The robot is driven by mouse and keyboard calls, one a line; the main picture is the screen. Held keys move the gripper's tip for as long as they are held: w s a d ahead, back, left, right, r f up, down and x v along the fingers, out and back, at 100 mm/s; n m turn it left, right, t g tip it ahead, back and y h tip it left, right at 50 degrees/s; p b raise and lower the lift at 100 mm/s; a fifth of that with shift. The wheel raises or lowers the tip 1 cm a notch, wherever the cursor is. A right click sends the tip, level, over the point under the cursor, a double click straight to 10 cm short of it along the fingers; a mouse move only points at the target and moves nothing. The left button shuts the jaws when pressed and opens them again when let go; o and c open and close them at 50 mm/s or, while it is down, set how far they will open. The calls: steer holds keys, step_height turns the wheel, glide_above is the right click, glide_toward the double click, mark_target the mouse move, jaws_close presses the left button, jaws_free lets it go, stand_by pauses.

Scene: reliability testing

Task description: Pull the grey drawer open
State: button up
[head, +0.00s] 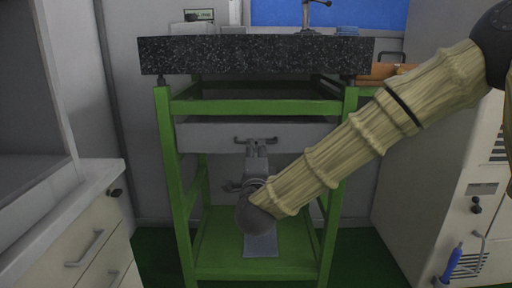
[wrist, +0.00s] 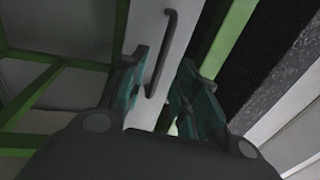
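The grey drawer (head: 205,138) sits in the green frame under a dark speckled slab, and its front looks about level with the frame. Its dark bar handle (head: 243,140) is on the middle of the front, partly hidden by my gripper (head: 259,146). In the wrist view the drawer front (wrist: 150,28) runs at a slant with the handle (wrist: 170,45) on it. My gripper (wrist: 163,66) is open, its two teal-padded fingers apart on either side of the handle's line. I cannot tell whether either finger touches the handle.
The green frame (head: 172,190) has posts on both sides and a lower shelf. The speckled slab (head: 250,55) overhangs above. A white cabinet (head: 75,235) with drawers stands at left, and a tall pale cabinet (head: 425,170) stands at right. Green floor shows between them.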

mark_target(256, 143)
steer(key=shift+w+r+b, duration=0.25)
steer(key=shift+w+b, duration=0.05)
steer(key=shift+w, duration=1)
steer(key=shift+w+r+b, duration=0.2)
steer(key=shift+w+b, duration=0.05)
steer(key=shift+w, duration=1)
jaws_close()
